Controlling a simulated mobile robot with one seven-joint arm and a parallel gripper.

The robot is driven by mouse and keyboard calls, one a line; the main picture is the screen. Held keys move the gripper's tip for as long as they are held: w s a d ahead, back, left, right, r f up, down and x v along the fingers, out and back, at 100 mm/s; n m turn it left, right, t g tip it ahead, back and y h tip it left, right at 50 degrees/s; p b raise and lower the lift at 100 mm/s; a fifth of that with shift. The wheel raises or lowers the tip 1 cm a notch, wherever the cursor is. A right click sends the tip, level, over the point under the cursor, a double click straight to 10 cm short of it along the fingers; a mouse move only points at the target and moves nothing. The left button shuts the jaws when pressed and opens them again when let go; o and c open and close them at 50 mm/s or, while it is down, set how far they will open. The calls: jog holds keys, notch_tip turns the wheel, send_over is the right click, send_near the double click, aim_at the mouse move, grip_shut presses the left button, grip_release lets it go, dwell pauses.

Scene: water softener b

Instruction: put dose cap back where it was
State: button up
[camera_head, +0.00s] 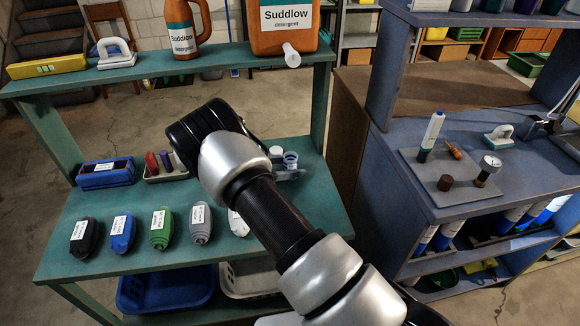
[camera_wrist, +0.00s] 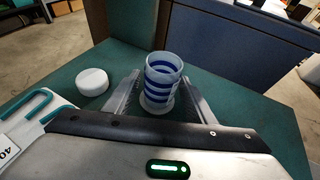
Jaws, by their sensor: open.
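A translucent cup with blue stripes (camera_wrist: 162,78), which looks like the dose cap, stands upright on a small white round base (camera_wrist: 157,106) in the wrist view. My gripper (camera_wrist: 161,82) is open, with one finger on each side of the cup. I cannot tell whether either finger touches it. In the head view the cup (camera_head: 290,159) shows on the green bench beyond my wrist, which hides part of the gripper. A plain white round lid (camera_wrist: 92,81) lies left of the cup; it also shows in the head view (camera_head: 276,151).
A large orange detergent container (camera_head: 283,25) stands on the upper shelf. A blue workbench (camera_head: 450,200) with tools stands at right.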

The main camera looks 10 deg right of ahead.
jog(key=v, duration=1.1)
jog(key=shift+a+r, duration=0.1)
jog(key=shift+r, duration=0.05)
jog(key=shift+s+a+r, duration=0.2)
jog(key=s+d+r+m+g+y, duration=0.2)
jog(key=s+d+r+m+y, duration=0.35)
jog(key=r, duration=0.45)
jog(key=s+d+r+m+g+y, duration=0.2)
jog(key=s+d+r+m, duration=0.3)
jog(key=s+r+m, duration=0.3)
jog(key=s+r+m+t+y, duration=0.2)
jog(key=s+r+m, duration=0.2)
jog(key=s, duration=0.5)
jog(key=s+r+m+t+y, duration=0.2)
jog(key=s+r+m+y, duration=0.1)
jog(key=s, duration=0.6)
jog(key=shift+s+a+r+m+t, duration=0.2)
jog(key=shift+r+m+t, duration=0.1)
jog(key=shift+r+m, duration=0.6)
